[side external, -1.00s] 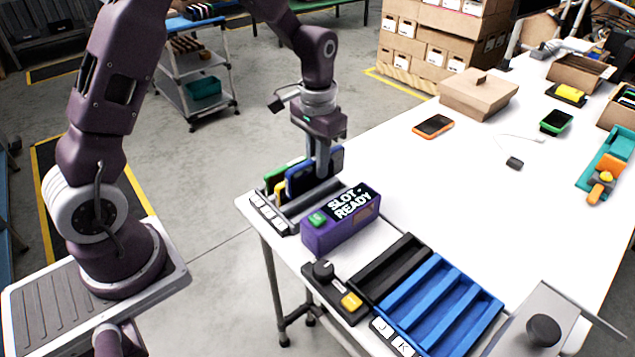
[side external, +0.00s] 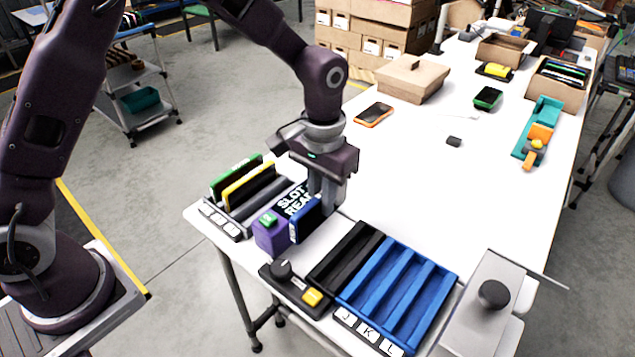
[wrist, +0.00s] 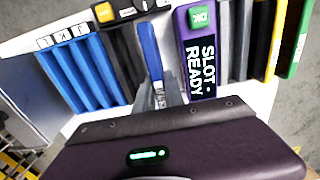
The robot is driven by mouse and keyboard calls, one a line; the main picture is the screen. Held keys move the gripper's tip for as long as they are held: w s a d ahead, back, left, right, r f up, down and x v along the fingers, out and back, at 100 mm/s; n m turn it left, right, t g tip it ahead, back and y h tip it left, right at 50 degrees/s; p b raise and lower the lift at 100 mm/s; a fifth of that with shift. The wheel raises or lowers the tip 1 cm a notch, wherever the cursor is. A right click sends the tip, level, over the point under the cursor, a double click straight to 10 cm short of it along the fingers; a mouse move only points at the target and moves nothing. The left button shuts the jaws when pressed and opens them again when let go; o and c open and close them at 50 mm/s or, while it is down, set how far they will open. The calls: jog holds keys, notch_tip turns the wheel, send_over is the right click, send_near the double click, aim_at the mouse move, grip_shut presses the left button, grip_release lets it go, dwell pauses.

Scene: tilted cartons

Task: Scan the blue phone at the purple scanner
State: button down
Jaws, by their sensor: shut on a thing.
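The blue phone (side external: 306,221) is upright in my gripper (side external: 323,203), which is shut on it. It stands just right of the purple scanner (side external: 269,238), in front of part of the scanner's display in the side view. The display reads "SLOT READY" in the wrist view. There the blue phone (wrist: 150,50) sits between the scanner (wrist: 197,60) and the black rack, with a narrow gap to the scanner. My gripper (wrist: 160,98) shows at its near end. Whether the phone touches the table is unclear.
A grey rack (side external: 238,222) at left holds a green phone (side external: 236,178) and a yellow phone (side external: 250,186).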

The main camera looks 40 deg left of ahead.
aim_at(322, 219)
jog(key=shift+f, duration=2.75)
jog(key=shift+r, duration=3.05)
